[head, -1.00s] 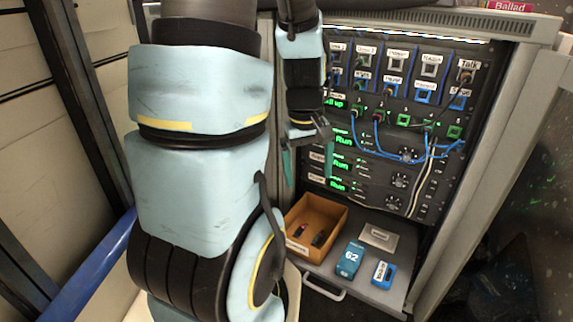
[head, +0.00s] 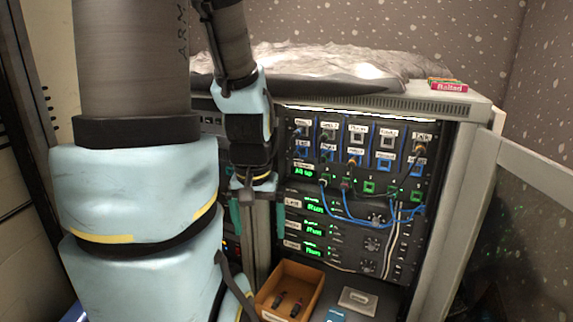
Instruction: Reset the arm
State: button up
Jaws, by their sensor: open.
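My gripper (head: 258,222) hangs from my arm in the middle left of the head view, fingers pointing down. Its two teal fingers are apart, with nothing seen between them. It is in front of the left side of the open rack cabinet (head: 455,190), above and left of the brown box (head: 317,283). My arm's large links fill the left of the view and hide part of the cabinet.
The rack has a patch panel (head: 370,187) with blue cables and units with green displays (head: 313,229). The brown box holds small dark items. A grey labelled plate (head: 357,300) lies beside it. The cabinet door stands open at right.

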notch_tip(320, 180, up, 19)
jog(key=p, duration=1.6)
jog(key=shift+f, duration=0.2)
